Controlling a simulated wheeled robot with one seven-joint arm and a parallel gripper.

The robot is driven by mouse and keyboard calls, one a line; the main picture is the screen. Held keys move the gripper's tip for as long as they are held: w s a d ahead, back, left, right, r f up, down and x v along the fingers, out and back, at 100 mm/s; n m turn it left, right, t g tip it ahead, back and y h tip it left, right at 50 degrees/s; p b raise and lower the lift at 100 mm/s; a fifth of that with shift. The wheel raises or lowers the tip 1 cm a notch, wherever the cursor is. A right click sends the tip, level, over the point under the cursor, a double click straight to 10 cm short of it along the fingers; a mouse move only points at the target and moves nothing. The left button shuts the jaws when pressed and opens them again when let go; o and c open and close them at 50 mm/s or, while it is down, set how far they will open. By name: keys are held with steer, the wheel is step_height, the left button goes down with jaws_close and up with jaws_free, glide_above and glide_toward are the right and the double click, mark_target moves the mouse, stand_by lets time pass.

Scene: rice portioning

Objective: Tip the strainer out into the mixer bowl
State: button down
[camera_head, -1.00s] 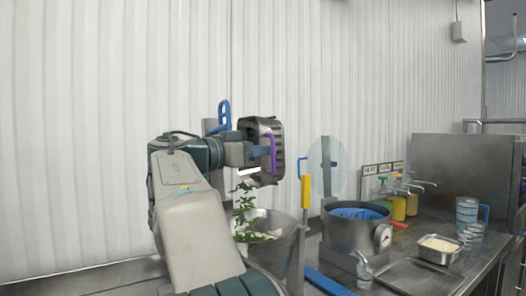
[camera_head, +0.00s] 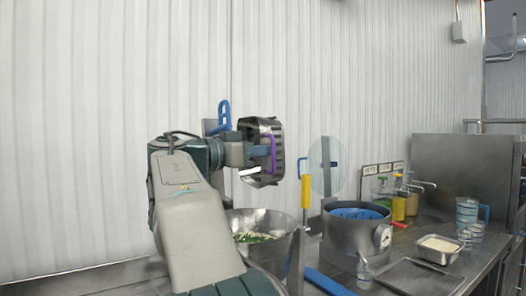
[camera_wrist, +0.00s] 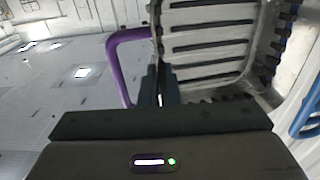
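The metal strainer (camera_head: 262,126) with slotted sides hangs tipped on its side above the mixer bowl. My gripper (camera_head: 264,151) is shut on its purple handle (camera_head: 272,155). The wrist view shows the fingers (camera_wrist: 160,82) closed at the purple handle (camera_wrist: 116,62), with the slotted strainer wall (camera_wrist: 212,45) beyond them. The steel mixer bowl (camera_head: 282,246) stands below the strainer, partly hidden by my arm. Green leaves (camera_head: 254,237) and pale contents lie in the bowl. No leaves show falling now. The inside of the strainer is only partly visible.
A steel pot (camera_head: 350,237) with a blue insert and dial stands right of the bowl. A yellow-handled tool (camera_head: 306,192) rises between them. Bottles (camera_head: 398,208), a rice tray (camera_head: 438,249) and clear jugs (camera_head: 467,212) stand farther right. The wall is close behind.

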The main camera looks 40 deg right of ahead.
mark_target(263, 125)
step_height(263, 125, up, 4)
steer(key=y+p, duration=0.4)
steer(key=p, duration=0.4)
steer(key=m+t+y+p, duration=0.1)
steer(key=y+p, duration=0.4)
steer(key=p, duration=0.3)
step_height(263, 125, up, 2)
steer(key=t+y+p, duration=0.1)
steer(key=y+p, duration=0.5)
steer(key=p, duration=0.5)
steer(key=shift+m, duration=0.4)
steer(key=shift+r+t+y+p, duration=0.1)
steer(key=shift+t+y+p, duration=0.2)
steer(key=shift+y+p, duration=0.25)
steer(key=shift+d+y, duration=0.1)
steer(key=shift+y, duration=0.65)
steer(key=shift+t, duration=0.3)
steer(key=shift+s, duration=0.1)
